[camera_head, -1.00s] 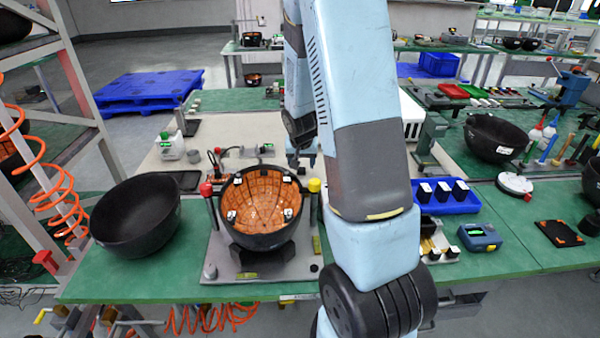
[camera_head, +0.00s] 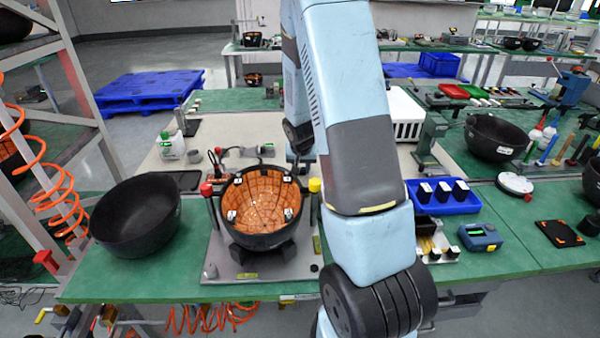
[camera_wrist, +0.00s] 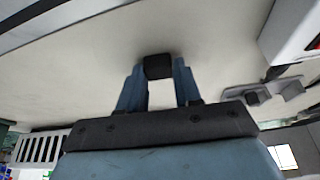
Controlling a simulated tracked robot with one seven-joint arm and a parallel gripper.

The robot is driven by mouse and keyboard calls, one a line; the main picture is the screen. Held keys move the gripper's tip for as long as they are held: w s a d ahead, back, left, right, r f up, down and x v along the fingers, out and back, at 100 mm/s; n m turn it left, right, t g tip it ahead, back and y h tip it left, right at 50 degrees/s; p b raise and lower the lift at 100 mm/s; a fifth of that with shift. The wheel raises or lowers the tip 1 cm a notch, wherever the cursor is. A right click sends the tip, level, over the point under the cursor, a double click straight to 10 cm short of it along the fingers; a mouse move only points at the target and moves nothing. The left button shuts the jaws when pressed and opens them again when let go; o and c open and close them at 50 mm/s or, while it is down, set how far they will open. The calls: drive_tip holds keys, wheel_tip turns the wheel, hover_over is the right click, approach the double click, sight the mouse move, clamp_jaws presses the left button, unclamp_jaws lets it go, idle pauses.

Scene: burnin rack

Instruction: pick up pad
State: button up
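In the wrist view, my gripper (camera_wrist: 159,75) has its two blue fingers closed against a small black pad (camera_wrist: 158,66) at their tips. A bright white area shows between the fingers behind it; I cannot tell whether it is part of the pad. In the head view my arm hides most of the gripper, which hangs over the pale bench mat behind the orange-lined bowl (camera_head: 262,212). Several small black-and-white pieces sit around the inside of that bowl. Three similar black blocks with white faces (camera_head: 442,190) stand in a blue tray (camera_head: 470,207) right of my arm.
The bowl stands in a fixture with red and yellow knobs. A larger empty black bowl (camera_head: 136,215) is to its left. A white slotted box (camera_head: 407,115) stands behind my arm. A blue meter (camera_head: 479,237) lies at right. The pale mat (camera_head: 225,130) has free room.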

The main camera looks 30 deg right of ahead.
drive_tip(key=c, duration=0.5)
drive_tip(key=shift+r, duration=0.1)
